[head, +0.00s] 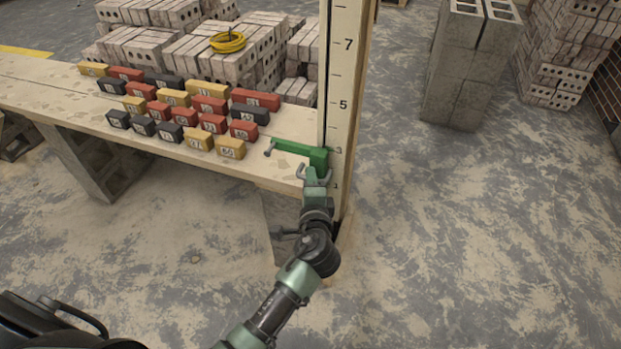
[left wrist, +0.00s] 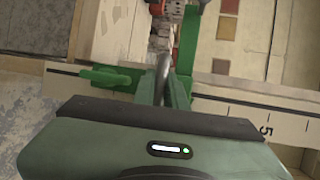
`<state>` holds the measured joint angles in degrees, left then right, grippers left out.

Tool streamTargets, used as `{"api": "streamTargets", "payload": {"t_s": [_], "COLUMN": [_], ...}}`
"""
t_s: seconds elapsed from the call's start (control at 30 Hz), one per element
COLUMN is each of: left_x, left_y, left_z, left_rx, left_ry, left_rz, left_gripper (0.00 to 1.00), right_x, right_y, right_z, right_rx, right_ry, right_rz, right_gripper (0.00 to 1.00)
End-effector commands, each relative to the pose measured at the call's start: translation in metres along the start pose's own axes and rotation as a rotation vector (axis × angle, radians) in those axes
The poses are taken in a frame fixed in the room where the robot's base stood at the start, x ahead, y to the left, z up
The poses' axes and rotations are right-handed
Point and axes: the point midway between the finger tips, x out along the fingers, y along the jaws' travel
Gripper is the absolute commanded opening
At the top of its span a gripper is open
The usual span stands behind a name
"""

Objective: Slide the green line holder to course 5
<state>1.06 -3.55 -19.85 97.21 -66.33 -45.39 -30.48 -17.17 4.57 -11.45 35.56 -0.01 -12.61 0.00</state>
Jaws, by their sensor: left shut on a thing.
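The green line holder (head: 318,157) sits on the tall pale course pole (head: 342,70), beside its 3 mark and below the 5. Its green arm reaches left over the end of the bench. My left gripper (head: 314,176) is shut on the holder's near side, low on the pole. In the left wrist view the green holder (left wrist: 188,42) shows at and beyond the fingers (left wrist: 165,88), which partly hide the grip. The pole (left wrist: 235,112) lies across that view, with its 5 mark to the right. My right gripper is not in view.
A pale bench (head: 265,172) left of the pole carries several numbered red, yellow and black blocks (head: 213,123). Brick stacks (head: 205,55) and a yellow line coil (head: 228,41) are behind it. Grey hollow blocks (head: 462,70) stand at back right.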

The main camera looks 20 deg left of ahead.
Motion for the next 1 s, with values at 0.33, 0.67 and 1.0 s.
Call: {"api": "streamTargets", "payload": {"t_s": [0.33, 0.67, 1.0], "left_x": [-0.001, -0.011, -0.026], "left_y": [-0.002, -0.058, -0.129], "left_z": [-0.001, 0.004, 0.009], "left_rx": [0.000, -0.005, -0.004], "left_ry": [0.002, 0.002, 0.002], "left_rz": [0.001, -0.006, -0.009], "left_gripper": [0.00, 0.00, 0.00], "right_x": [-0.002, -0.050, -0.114], "right_y": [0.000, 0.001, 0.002], "right_z": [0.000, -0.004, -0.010], "right_rx": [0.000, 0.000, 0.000], "right_ry": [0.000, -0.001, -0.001], "right_rz": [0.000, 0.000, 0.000], "right_gripper": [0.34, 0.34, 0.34]}}
